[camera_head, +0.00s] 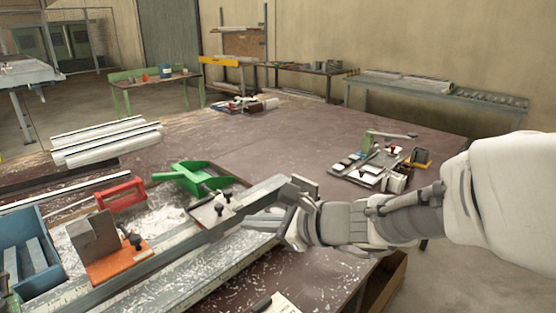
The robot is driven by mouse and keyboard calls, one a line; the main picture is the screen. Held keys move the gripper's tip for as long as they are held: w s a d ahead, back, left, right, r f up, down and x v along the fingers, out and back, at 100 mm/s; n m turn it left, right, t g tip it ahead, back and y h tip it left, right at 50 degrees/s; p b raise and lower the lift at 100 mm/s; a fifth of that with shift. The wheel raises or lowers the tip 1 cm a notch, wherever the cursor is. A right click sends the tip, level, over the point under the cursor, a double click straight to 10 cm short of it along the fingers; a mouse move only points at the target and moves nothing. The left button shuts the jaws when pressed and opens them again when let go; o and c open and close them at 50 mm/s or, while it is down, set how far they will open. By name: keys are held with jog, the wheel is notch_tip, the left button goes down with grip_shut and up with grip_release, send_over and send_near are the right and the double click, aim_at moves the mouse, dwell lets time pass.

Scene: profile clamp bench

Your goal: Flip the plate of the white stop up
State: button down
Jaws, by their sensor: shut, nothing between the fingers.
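The white stop (207,211) sits on the long grey rail, near the middle of the picture, with dark knobs on it. Its light top face looks low and flat, and I cannot clearly make out the plate's hinge or edges. My gripper (247,222) reaches in from the right, just right of the white stop and close to the rail. Its fingers are shut and empty, pointing left. I cannot tell whether the fingertips touch the rail or the stop.
An orange stop (124,262) with an upright grey plate (93,236) stands further left on the rail (163,258). A green dustpan (190,176), a red-handled tool (121,194) and a blue bin (58,226) lie nearby. White shavings cover the bench, whose far middle (280,140) is clear.

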aim_at(211, 214)
jog(key=w+f+m+t+b, duration=0.2)
jog(key=w+f+m+b, duration=0.1)
jog(key=w+f+m, duration=0.2)
notch_tip(211, 214, down, 2)
jog(key=shift+w+d+m+t+h, duration=0.3)
jog(key=shift+w+d+m, duration=0.05)
jog(key=shift+m, duration=0.35)
jog(key=shift+b, duration=0.3)
jog(key=b+x, duration=0.2)
jog(key=x, duration=0.8)
jog(key=shift+r+p, duration=0.15)
jog(key=shift+p, duration=0.3)
jog(key=shift+r+p, duration=0.15)
jog(key=shift+p, duration=0.5)
